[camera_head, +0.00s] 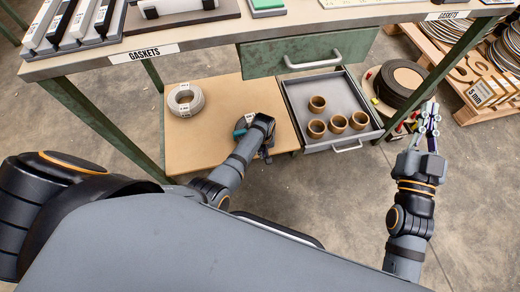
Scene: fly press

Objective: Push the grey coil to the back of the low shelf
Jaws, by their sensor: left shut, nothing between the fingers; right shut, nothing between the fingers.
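The grey coil (185,100) lies flat at the back left of the low wooden shelf (205,150), under the workbench. My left gripper (260,128) is over the right part of this shelf, to the right of the coil and nearer to me, clearly apart from it. Its fingers are mostly hidden by my own wrist; it is shut and holds nothing. My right gripper (430,113) is shut and empty over the floor, right of the open drawer.
A teal object with a white label (240,129) is beside my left gripper. An open grey drawer (352,88) holds several brown rings. The bench edge (200,48) and green legs (105,125) frame the shelf. A black roll (400,82) stands at right.

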